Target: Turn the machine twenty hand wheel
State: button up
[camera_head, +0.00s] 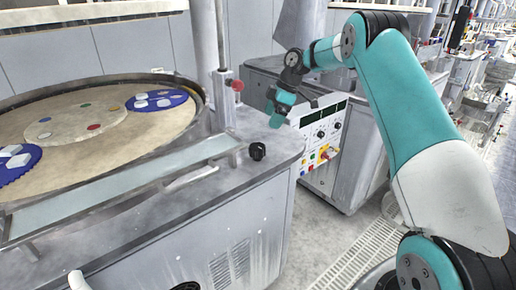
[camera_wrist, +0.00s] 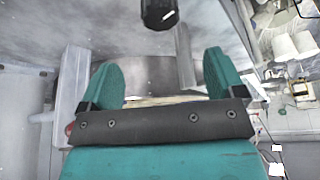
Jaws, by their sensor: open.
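A small black ribbed knob (camera_head: 257,151), the only wheel-like part near my gripper, sits on the front right corner of the grey polishing machine's top (camera_head: 272,136). I cannot read any machine number. My gripper (camera_head: 277,108) is above this corner, a little right of the knob and apart from it. In the wrist view, my gripper (camera_wrist: 162,72) shows two teal fingers spread wide with nothing between them. The black knob (camera_wrist: 158,14) is beyond the fingertips at the top edge, partly cut off and roughly centred between the fingers.
The round platen (camera_head: 80,135) carries blue discs (camera_head: 160,100) with white pieces. A metal post with a red knob (camera_head: 237,86) stands left of my gripper. A control panel (camera_head: 322,140) with buttons is on the neighbouring machine at right. A pale floor grating (camera_head: 362,250) lies in the aisle.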

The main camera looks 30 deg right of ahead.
aim_at(258, 146)
jog(key=p+x, duration=0.3)
jog(key=x, duration=0.9)
jog(key=shift+a+f, duration=0.15)
jog(key=shift+f, duration=0.2)
jog(key=c, duration=0.9)
